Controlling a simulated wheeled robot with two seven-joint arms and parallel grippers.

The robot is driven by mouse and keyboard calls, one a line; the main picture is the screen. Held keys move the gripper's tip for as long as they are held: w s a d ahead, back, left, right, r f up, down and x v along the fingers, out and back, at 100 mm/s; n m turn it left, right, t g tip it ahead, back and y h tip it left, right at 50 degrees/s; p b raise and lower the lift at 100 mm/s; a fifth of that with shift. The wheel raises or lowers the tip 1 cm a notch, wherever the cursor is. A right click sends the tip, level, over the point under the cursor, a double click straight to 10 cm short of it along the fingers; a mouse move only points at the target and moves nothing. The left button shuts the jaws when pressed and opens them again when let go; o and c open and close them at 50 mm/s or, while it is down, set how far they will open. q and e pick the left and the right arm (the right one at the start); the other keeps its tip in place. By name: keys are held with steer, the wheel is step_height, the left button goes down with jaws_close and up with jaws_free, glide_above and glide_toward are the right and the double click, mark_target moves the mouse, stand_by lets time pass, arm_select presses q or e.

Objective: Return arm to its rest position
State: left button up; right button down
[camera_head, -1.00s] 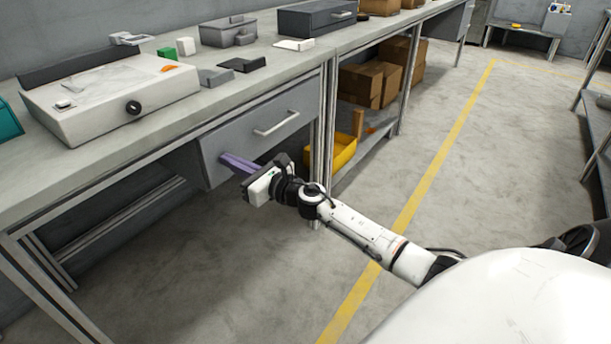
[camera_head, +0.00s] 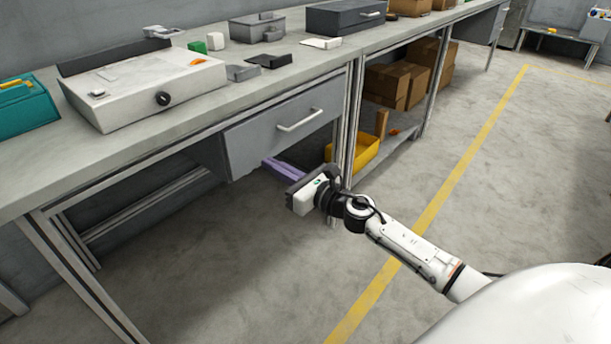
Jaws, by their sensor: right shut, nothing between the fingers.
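My right arm (camera_head: 415,250) reaches in from the lower right of the head view. My right gripper (camera_head: 270,165) points toward the workbench, with its purple fingers shut together and nothing seen between them. The fingertips are just below the lower edge of the grey drawer (camera_head: 255,143), under its silver handle (camera_head: 300,120). I cannot tell whether the fingertips touch the drawer or the bench. My left gripper is not in view.
The workbench (camera_head: 130,165) fills the left, carrying a white device (camera_head: 165,112) with a black knob and a teal toolbox (camera_head: 25,105). A yellow bin (camera_head: 366,155) and brown boxes (camera_head: 385,85) stand on the shelf beneath. The floor (camera_head: 240,270) before the bench is clear.

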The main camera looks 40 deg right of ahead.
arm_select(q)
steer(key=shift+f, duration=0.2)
arm_select(e)
steer(key=v, duration=0.7)
